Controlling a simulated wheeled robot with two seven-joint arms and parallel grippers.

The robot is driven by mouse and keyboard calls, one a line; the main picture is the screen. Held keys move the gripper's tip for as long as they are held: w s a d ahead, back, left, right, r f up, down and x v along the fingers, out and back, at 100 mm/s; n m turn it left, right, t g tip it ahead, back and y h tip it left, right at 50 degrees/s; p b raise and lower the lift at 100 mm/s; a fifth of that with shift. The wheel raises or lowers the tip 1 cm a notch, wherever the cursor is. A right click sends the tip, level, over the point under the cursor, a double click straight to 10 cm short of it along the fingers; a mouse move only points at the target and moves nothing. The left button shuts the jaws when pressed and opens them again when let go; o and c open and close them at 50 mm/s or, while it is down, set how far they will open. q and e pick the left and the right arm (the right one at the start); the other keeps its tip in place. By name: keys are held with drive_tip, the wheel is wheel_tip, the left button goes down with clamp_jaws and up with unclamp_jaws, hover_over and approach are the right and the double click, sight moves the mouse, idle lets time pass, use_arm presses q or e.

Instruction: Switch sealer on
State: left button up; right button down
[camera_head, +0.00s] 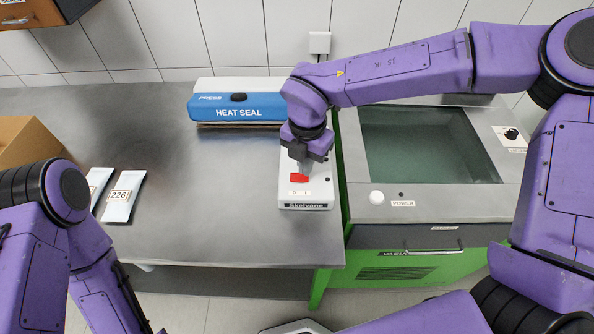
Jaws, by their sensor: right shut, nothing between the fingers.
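The heat sealer stands at the back of the grey table, with a blue "HEAT SEAL" press bar (237,106) and a white base (307,191) that reaches toward me. A red switch (299,178) sits on the base's front part, above small 0 and 1 marks. My right gripper (301,167) points down right over the red switch, its fingers shut with nothing between them. The fingertips are at or just above the switch; I cannot tell if they touch. The switch's position is unclear, as the gripper partly covers it. My left arm comes in at lower left; its gripper is out of view.
White pouches, one labelled 226 (121,196), lie on the table at left, near a cardboard box (27,141). The table's middle is clear.

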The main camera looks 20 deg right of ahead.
wheel_tip(320, 180, up, 5)
drive_tip(key=p, duration=0.3)
drive_tip(key=shift+r, duration=0.15)
drive_tip(key=shift+s, duration=0.1)
